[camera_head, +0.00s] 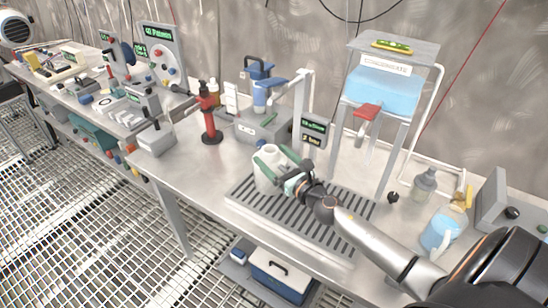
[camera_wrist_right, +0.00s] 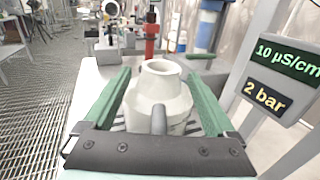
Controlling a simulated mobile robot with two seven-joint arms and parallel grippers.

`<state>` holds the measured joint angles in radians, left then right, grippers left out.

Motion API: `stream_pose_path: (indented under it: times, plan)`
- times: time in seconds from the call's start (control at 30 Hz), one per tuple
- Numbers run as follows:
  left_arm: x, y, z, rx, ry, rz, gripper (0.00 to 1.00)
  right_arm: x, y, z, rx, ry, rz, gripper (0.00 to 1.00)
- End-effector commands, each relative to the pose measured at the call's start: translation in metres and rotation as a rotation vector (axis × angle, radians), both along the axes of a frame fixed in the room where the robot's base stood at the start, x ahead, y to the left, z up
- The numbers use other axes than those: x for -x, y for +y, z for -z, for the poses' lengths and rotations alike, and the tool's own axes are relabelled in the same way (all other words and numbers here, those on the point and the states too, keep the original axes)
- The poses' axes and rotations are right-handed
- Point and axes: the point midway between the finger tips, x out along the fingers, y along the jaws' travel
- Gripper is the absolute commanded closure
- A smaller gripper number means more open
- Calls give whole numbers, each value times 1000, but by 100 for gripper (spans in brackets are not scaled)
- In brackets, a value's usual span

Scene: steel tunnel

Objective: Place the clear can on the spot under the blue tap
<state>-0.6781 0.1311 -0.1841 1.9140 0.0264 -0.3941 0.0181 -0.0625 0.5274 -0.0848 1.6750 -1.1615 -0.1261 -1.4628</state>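A pale, whitish can (camera_head: 268,169) with a short neck stands at the left end of a slotted drain tray (camera_head: 240,203). My right gripper (camera_head: 284,170) is at the can. In the right wrist view, its green fingers (camera_wrist_right: 158,95) are spread on both sides of the can (camera_wrist_right: 158,92), with narrow gaps visible, and the can's handle faces the palm. A blue tap (camera_head: 262,92) stands behind and slightly left of the can, above a grey base (camera_head: 264,126); its blue parts also show in the wrist view (camera_wrist_right: 208,32). My left gripper is out of view.
A red stand (camera_head: 210,118) is left of the tap. A small display (camera_head: 315,131) and a framed blue tank with a red tap (camera_head: 368,112) stand behind the tray. A bluish jug (camera_head: 440,232) and a grey bottle (camera_head: 424,184) stand at the right. Bench space left of the tray is clear.

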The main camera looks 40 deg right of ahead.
Motion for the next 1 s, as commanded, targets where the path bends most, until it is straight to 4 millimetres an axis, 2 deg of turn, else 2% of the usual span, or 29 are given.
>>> stream_pose_path:
  times: [0.27,0.37,1.0]
  plan:
    - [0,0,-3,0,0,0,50,0,0,-3,0,0,0,9]
    - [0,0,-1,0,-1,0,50,6,0,-1,1,2,0,9]
    - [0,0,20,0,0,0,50,102,0,1,-2,2,0,9]
